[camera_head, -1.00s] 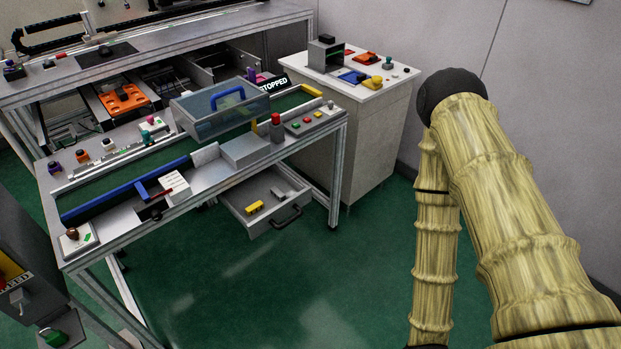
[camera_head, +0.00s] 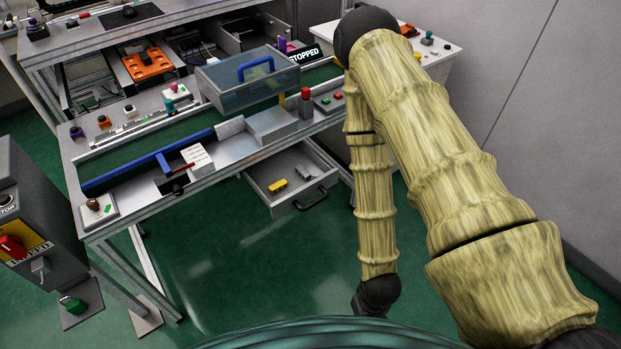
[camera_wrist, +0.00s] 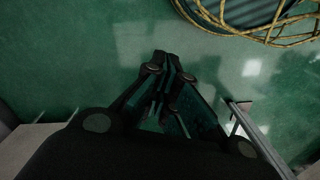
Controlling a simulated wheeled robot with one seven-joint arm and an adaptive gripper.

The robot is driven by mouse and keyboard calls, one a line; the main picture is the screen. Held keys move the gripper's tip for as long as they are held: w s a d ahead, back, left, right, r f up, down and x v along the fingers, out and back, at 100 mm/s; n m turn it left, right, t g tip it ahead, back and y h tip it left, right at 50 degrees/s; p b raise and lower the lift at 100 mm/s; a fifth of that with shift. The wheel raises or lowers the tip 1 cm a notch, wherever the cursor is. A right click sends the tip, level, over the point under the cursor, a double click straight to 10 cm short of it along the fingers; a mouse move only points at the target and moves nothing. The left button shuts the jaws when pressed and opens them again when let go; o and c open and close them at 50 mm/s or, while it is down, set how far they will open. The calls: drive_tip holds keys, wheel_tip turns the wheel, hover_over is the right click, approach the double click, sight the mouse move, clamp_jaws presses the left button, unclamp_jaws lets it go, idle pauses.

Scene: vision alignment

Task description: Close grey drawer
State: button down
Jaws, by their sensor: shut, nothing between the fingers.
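The grey drawer (camera_head: 283,207) is open under the front workbench in the head view. Its dark handle (camera_head: 312,200) is on the front panel. A yellow item (camera_head: 278,186) and a small grey item (camera_head: 304,172) lie inside it. My gripper (camera_wrist: 172,58) is shut and empty in the wrist view, above green floor. In the head view the gripper is not visible; my arm hangs to the right of the drawer, apart from it in the picture. The drawer does not show clearly in the wrist view.
The workbench (camera_head: 215,178) carries a clear bin (camera_head: 245,85) with a blue handle. A white cabinet (camera_head: 445,50) stands behind my arm. A grey control post (camera_head: 40,225) is at the left. Green floor (camera_head: 240,270) is free before the drawer.

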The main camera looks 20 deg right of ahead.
drive_tip(key=w+r+n+t+y+b, duration=0.1)
drive_tip(key=w+r+n+y+b, duration=0.25)
drive_tip(key=w, duration=0.75)
drive_tip(key=w+r+n+t+y+b, duration=0.1)
drive_tip(key=w+r+n+b, duration=0.1)
drive_tip(key=w+n+b, duration=0.6)
drive_tip(key=w+d+r+n+t+y+b, duration=0.2)
drive_tip(key=w+d+r+n+b, duration=0.5)
drive_tip(key=w+d+r+n, duration=0.45)
drive_tip(key=m+b, duration=0.2)
drive_tip(key=b, duration=0.1)
approach(326, 184)
drive_tip(key=shift+h, duration=0.25)
drive_tip(key=shift+x, duration=2.55)
drive_tip(key=shift+a, duration=0.1)
